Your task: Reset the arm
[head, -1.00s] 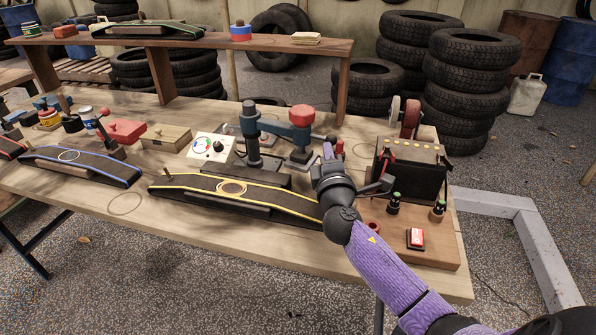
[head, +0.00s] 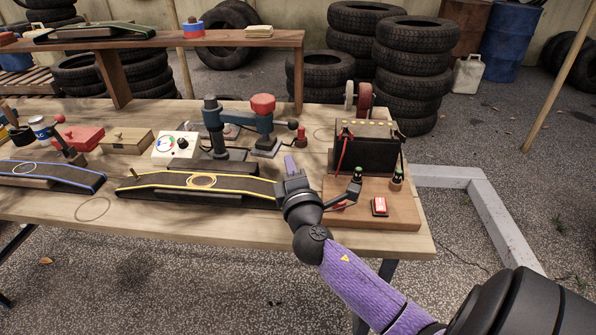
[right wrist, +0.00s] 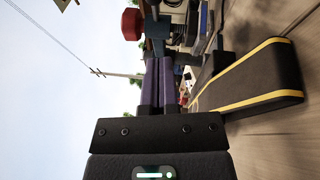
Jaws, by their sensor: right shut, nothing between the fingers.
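A blue-grey swing arm (head: 240,121) reaches right from a dark upright post (head: 213,128) on the table, with a red round cap (head: 263,104) at its far end. In the right wrist view the red cap (right wrist: 132,23) shows beyond my fingers. My right gripper (head: 289,163) is shut and empty, in front of the swing arm and apart from it. It is between the yellow-edged ramp (head: 160,187) and the wooden board (head: 400,215). Its purple fingers lie together in the right wrist view (right wrist: 159,80). My left gripper is not in view.
The board carries a black battery-like box (head: 365,150), small dark bottles and a red switch (head: 379,206). A raised wooden shelf (head: 200,39) spans the back. The bare table front (head: 200,230) is clear.

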